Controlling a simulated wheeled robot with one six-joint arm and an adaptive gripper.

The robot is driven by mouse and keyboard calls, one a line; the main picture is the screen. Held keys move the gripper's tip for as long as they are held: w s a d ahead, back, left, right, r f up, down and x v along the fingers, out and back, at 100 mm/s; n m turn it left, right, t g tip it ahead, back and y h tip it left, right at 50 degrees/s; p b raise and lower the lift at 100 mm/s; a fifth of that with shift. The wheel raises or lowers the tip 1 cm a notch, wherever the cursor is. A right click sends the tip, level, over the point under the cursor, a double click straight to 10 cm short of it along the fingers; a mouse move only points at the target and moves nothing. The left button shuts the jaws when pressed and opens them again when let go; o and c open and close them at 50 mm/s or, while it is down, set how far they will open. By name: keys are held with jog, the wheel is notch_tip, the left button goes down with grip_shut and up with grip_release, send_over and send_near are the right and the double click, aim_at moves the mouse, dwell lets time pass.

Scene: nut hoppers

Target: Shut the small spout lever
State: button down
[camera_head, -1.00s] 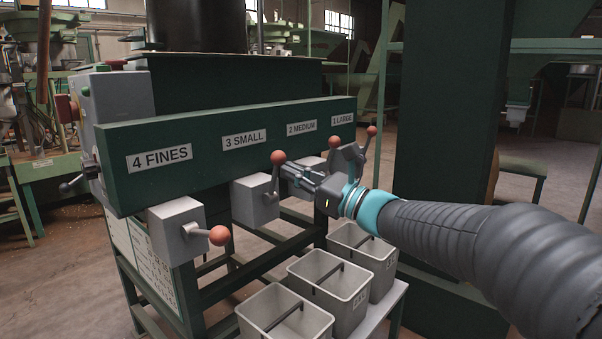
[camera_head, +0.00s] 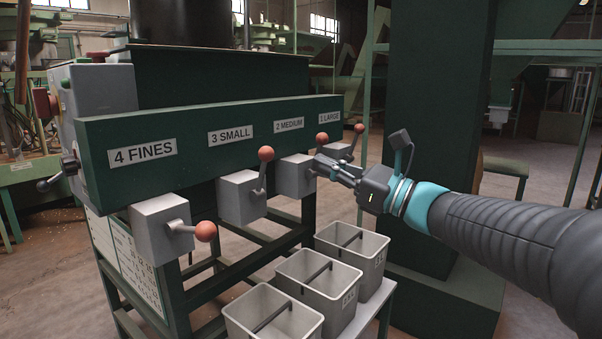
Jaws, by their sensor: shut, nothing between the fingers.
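The small spout (camera_head: 240,198) is a grey box under the "3 SMALL" label (camera_head: 231,135). Its lever (camera_head: 262,179) stands up from the box, tipped slightly right, with an orange-red ball (camera_head: 266,153) on top. My gripper (camera_head: 316,164) is shut and empty. It is right of the small lever, apart from it, with its fingertips in front of the medium spout (camera_head: 295,176). Whether the fingertips touch that spout or its lever, I cannot tell.
The fines lever ball (camera_head: 206,231) sticks out low at the left. The medium ball (camera_head: 322,138) and large ball (camera_head: 359,128) are raised, close behind my gripper. Grey bins (camera_head: 346,243) stand below. A green post (camera_head: 440,130) rises at right.

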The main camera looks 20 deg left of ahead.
jog(key=d, duration=0.1)
jog(key=d+r, duration=0.1)
jog(key=d, duration=0.1)
jog(key=shift+s+d+r, duration=0.1)
jog(key=shift+s+r, duration=0.15)
jog(key=shift+r, duration=0.05)
